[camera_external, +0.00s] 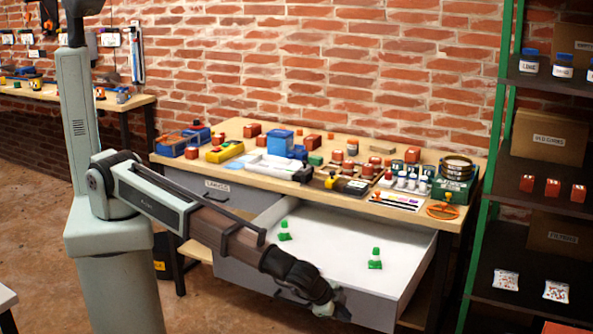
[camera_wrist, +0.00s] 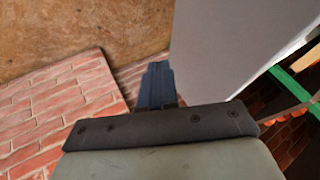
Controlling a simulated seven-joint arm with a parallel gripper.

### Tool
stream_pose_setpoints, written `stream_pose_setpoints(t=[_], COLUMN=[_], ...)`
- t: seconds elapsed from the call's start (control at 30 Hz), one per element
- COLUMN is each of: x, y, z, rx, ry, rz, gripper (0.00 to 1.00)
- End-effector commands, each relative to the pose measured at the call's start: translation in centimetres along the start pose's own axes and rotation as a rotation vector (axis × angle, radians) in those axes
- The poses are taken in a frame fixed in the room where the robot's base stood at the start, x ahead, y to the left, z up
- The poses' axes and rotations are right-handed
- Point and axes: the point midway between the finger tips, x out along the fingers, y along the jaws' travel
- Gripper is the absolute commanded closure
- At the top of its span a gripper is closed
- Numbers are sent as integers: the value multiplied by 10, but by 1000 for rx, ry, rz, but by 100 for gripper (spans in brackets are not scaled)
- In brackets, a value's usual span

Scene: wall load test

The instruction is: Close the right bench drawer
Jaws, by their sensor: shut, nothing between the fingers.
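The right bench drawer (camera_external: 365,304) is pulled well out from under the bench top (camera_external: 270,178) in the external view. Two small green items (camera_external: 375,259) stand inside it on its white floor. My gripper (camera_external: 338,306) is low at the drawer's front, left of its right front corner; I cannot tell whether it touches the drawer. In the wrist view the fingers (camera_wrist: 157,84) are together with nothing between them, beside a plain grey-white panel (camera_wrist: 212,48) that looks like the drawer's front.
The left drawer (camera_external: 205,188), with a label, is shut. The bench top is crowded with bricks, boxes, jars and tools. A green-framed shelf rack (camera_external: 492,165) stands close on the right. Brown floor (camera_external: 200,300) is open in front of the bench.

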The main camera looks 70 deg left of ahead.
Motion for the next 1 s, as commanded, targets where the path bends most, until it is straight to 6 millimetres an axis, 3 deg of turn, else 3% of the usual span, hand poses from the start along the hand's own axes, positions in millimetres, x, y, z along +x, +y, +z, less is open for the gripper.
stream_pose_setpoints(t=[0.1, 0.3, 0.83, 1.0], x=[6, 14, 16, 21], y=[-18, -31, -36, -45], z=[0, 0, 0, 0], rx=[-2, -1, 0, -2], ry=[-1, 1, 0, 0], rz=[-2, -1, -1, -1], gripper=[100, 100, 100, 100])
